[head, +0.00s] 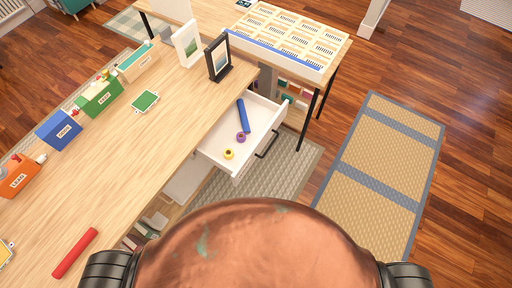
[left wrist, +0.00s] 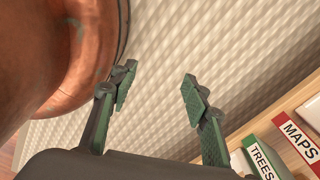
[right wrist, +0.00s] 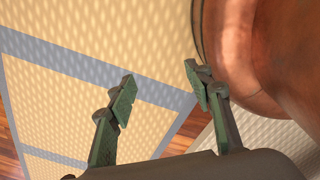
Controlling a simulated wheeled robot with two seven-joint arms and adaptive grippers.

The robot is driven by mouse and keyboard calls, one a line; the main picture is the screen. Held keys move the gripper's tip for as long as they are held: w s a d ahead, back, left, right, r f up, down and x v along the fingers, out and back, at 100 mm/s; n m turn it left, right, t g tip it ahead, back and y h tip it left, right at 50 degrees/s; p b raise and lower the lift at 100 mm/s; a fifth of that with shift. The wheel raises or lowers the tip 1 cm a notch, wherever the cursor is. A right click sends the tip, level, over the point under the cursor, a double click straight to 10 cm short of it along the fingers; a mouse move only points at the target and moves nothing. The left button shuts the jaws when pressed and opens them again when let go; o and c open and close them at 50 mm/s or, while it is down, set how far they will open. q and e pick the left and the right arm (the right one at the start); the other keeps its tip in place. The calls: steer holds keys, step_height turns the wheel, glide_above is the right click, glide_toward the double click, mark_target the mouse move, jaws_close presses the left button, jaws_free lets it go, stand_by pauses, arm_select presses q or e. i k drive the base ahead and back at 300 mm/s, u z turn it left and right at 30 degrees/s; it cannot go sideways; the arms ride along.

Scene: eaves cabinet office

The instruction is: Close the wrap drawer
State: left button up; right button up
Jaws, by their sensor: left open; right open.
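The wrap drawer (head: 213,150) is white and stands pulled out from under the wooden desk (head: 150,130) in the head view. Inside it lie a blue roll (head: 243,116), a purple tape ring (head: 241,137) and a yellow tape ring (head: 229,154). A dark bar handle (head: 267,143) is on its front, facing right. My left gripper (left wrist: 158,85) is open and empty over a pale woven rug. My right gripper (right wrist: 162,82) is open and empty over the tan mat. Neither gripper shows in the head view, and the drawer shows in neither wrist view.
Bins, picture frames and a red roll (head: 75,253) are on the desk. A compartment tray (head: 290,40) stands on the far table with black legs. Books labelled MAPS (left wrist: 299,140) and TREES (left wrist: 262,162) are on a low shelf. The tan mat (head: 380,165) is clear.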

mark_target(265, 116)
steer(key=u, duration=0.55)
steer(key=k, duration=1.3)
steer(key=z, duration=0.05)
steer(key=i, duration=0.6)
steer(key=z, duration=0.65)
steer(key=i, duration=1)
steer(key=u, duration=0.35)
